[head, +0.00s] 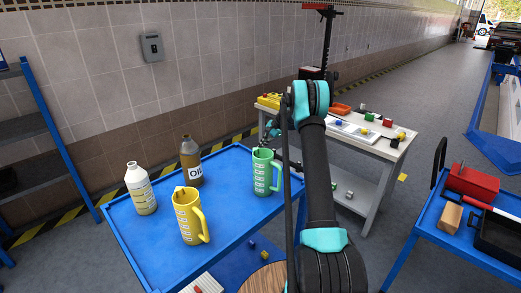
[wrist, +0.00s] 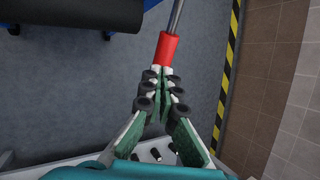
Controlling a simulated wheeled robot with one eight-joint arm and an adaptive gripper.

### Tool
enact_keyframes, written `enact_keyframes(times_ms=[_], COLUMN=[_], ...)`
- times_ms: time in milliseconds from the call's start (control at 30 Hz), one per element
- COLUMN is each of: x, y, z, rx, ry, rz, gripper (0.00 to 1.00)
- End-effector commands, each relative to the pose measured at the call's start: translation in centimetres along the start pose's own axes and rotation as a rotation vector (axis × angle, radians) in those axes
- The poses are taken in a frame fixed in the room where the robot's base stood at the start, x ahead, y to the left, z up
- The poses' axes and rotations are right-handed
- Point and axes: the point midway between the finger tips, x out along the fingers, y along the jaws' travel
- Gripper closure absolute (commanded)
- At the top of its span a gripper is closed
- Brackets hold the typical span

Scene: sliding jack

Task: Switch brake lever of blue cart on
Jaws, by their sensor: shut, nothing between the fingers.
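A lever with a red grip (wrist: 168,49) on a thin metal rod is in the upper middle of the wrist view. Its base lies beyond the top edge, so I cannot tell what it is fixed to. My gripper (wrist: 160,75) is shut and empty, with its fingertips at the near end of the red grip; I cannot tell whether they touch it. A blue cart (head: 120,235) carrying bottles and jugs stands at the lower left of the head view. No brake lever is clear there, and my arm hides part of the area behind it.
A white bottle (head: 141,189), brown oil bottle (head: 190,161), yellow jug (head: 189,216) and green jug (head: 265,172) stand on the cart. A work table (head: 380,146) is behind my arm. Another blue cart (head: 430,221) is at right. A tiled wall (wrist: 290,85) is close at right in the wrist view.

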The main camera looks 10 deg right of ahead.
Motion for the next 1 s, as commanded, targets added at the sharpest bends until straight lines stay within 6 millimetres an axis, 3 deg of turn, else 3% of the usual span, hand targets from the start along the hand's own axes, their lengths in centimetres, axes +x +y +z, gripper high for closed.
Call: enact_keyframes(times_ms=[300,500,700,1000], x=[-6.8,-10.0,-11.4,-11.5], y=[-0.1,-0.1,-0.1,-0.1], z=[-0.1,-0.3,-0.4,-0.4], rx=[0.001,0.001,-0.001,-0.001], ry=[0.000,0.000,-0.001,-0.001], rz=[-0.001,0.000,0.000,0.000], gripper=[1.00,1.00,1.00,1.00])
